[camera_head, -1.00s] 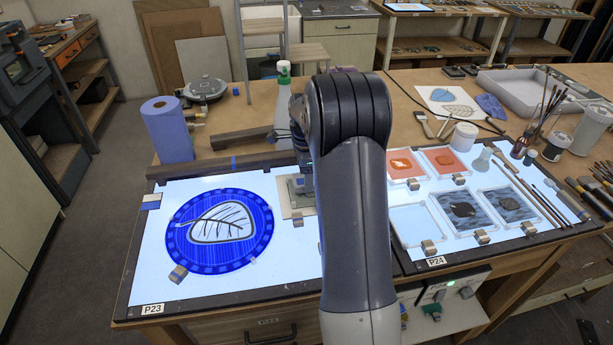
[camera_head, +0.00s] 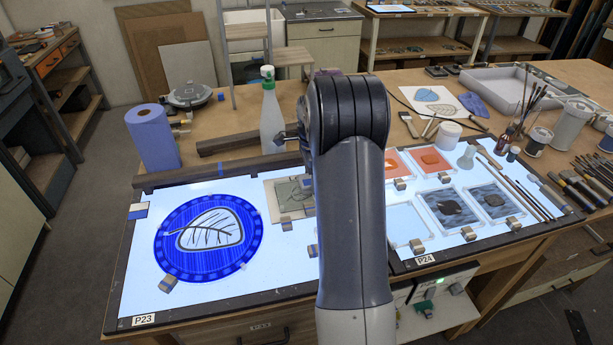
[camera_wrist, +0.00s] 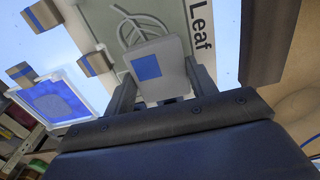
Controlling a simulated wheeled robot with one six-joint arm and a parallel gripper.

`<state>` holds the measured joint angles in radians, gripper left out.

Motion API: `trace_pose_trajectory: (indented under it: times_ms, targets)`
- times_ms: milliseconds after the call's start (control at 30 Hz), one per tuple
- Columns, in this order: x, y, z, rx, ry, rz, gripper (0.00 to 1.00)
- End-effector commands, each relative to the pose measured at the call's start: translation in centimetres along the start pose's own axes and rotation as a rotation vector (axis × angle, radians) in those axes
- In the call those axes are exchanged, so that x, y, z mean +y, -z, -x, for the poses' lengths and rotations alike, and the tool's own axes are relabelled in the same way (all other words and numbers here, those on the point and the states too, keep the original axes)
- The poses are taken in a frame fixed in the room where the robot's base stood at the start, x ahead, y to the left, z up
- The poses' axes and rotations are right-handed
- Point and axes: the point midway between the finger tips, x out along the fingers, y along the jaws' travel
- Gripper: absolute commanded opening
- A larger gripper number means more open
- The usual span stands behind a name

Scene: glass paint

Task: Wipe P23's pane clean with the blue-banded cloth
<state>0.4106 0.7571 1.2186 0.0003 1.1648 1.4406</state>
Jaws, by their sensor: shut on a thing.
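My gripper (camera_wrist: 160,92) is shut on a pale grey folded pad with a blue patch, which looks like the blue-banded cloth (camera_wrist: 148,67). In the wrist view it is over a greenish pane (camera_wrist: 185,28) with pale leaf lines, beside the word "Leaf". I cannot tell whether cloth and pane touch. In the head view a small greenish pane on a beige card (camera_head: 275,207) lies on the P23 light table (camera_head: 140,290), partly behind my arm. A round blue pane with a leaf outline (camera_head: 178,262) lies to its left. My arm hides most of the gripper there.
Small blue-banded blocks (camera_head: 168,285) stand around the panes. A spray bottle (camera_head: 271,120) and a blue paper roll (camera_head: 153,140) stand behind the table, near dark wooden bars (camera_head: 235,143). The P24 light table (camera_head: 465,238) at right holds several framed panes and brushes.

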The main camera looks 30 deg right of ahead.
Motion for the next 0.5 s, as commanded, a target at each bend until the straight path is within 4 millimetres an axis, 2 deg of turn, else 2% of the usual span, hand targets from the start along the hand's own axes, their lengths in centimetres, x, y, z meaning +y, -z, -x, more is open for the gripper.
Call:
trace_pose_trajectory:
  times_ms: [500]
  targets:
    - [0.1, -2.6, 0.1, 0.000, -0.001, 0.001, 0.36]
